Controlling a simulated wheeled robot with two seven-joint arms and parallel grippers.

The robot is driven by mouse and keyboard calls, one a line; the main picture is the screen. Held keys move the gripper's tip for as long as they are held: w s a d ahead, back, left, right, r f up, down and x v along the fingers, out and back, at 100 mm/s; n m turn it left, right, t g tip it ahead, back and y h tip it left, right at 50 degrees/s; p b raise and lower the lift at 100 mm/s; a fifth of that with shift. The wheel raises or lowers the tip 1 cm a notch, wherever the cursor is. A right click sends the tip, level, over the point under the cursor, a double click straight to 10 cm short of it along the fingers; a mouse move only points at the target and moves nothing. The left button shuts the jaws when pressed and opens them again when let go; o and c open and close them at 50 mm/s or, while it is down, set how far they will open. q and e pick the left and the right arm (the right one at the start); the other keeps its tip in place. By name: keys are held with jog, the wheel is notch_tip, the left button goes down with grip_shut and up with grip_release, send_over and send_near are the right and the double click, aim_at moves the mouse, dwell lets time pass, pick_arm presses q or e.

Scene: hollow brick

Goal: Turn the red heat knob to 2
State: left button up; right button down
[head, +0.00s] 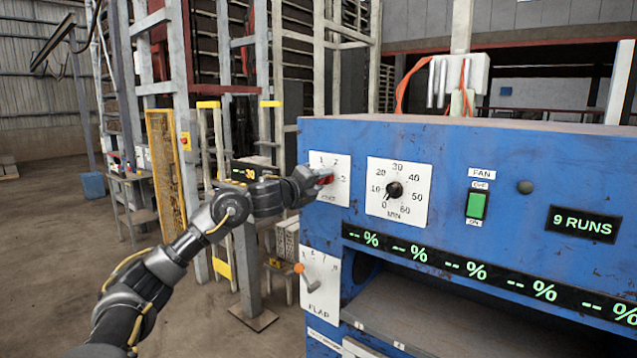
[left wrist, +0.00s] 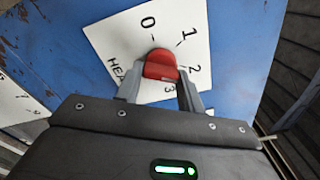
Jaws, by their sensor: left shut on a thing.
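The red heat knob (head: 326,180) sits on a white dial plate (head: 343,190) at the upper left of the blue machine's front. My left gripper (head: 316,182) reaches it from the left and hides part of it and of the plate. In the left wrist view, the red knob (left wrist: 160,65) stands between the two grey fingers of my left gripper (left wrist: 160,88), which are shut on it. I cannot tell which number the knob points to. My right gripper is not in view.
To the right are a black minutes knob (head: 394,189), a green fan switch (head: 476,205) and a display (head: 584,224) reading 9 RUNS. A flap lever with an orange tip (head: 299,268) is below the heat plate. An open slot (head: 440,310) lies low in the machine.

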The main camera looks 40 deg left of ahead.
pick_arm(q)
jog(key=shift+f, duration=0.1)
jog(key=o, duration=1)
jog(key=s+b, duration=0.4)
jog(key=s, duration=0.7)
jog(key=shift+w+d, duration=0.1)
